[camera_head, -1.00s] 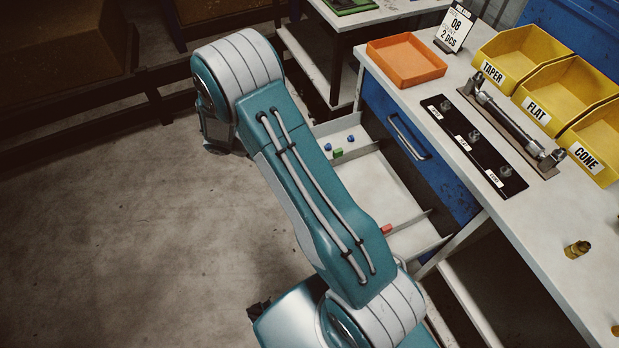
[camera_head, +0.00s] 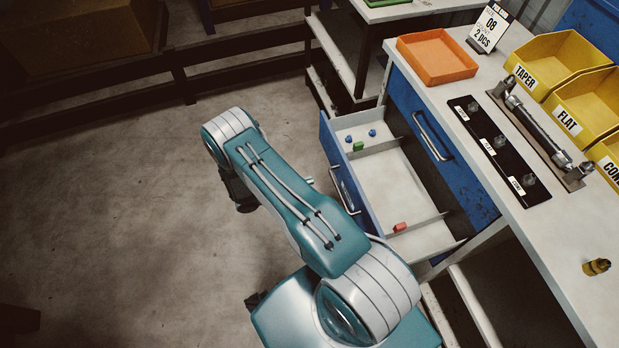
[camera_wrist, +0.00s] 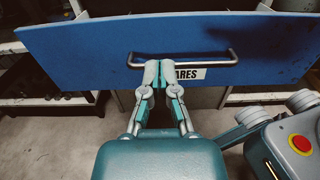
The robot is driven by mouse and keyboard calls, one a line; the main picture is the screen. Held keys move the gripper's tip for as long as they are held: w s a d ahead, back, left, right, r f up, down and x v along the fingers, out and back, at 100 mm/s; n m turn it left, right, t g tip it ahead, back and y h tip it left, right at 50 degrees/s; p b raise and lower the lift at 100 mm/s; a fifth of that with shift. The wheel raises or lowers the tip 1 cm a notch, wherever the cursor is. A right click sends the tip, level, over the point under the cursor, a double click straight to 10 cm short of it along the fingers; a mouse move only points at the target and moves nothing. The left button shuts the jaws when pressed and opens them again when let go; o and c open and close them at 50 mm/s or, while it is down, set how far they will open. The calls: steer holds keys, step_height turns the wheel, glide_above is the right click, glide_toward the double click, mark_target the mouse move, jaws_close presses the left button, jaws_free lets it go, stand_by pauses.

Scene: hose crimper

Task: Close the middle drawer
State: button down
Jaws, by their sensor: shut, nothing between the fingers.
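The drawer (camera_head: 400,185) is pulled out below a closed blue drawer (camera_head: 455,165). Its blue front (camera_head: 333,150) with a bar handle (camera_head: 345,190) faces left toward my arm. In the wrist view the blue front (camera_wrist: 80,50) fills the upper part, with its handle (camera_wrist: 215,60) and a label partly hidden, reading "ARES". My gripper (camera_wrist: 159,68) is shut and empty, with its fingertips at the front just below the handle bar, near its middle. I cannot tell whether they touch it. In the head view my arm hides the gripper.
The open drawer holds blue pieces (camera_head: 372,133), a green block (camera_head: 358,146) and a red block (camera_head: 400,227). The worktop above carries an orange tray (camera_head: 437,60), yellow bins (camera_head: 560,60) and a black strip (camera_head: 498,155). The floor at left is clear.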

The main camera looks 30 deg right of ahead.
mark_target(347, 170)
steer(key=x, duration=1.1)
steer(key=shift+s+d, duration=0.1)
steer(key=shift+d, duration=0.15)
steer(key=x, duration=2.6)
steer(key=shift+s, duration=0.2)
steer(key=shift+d, duration=0.25)
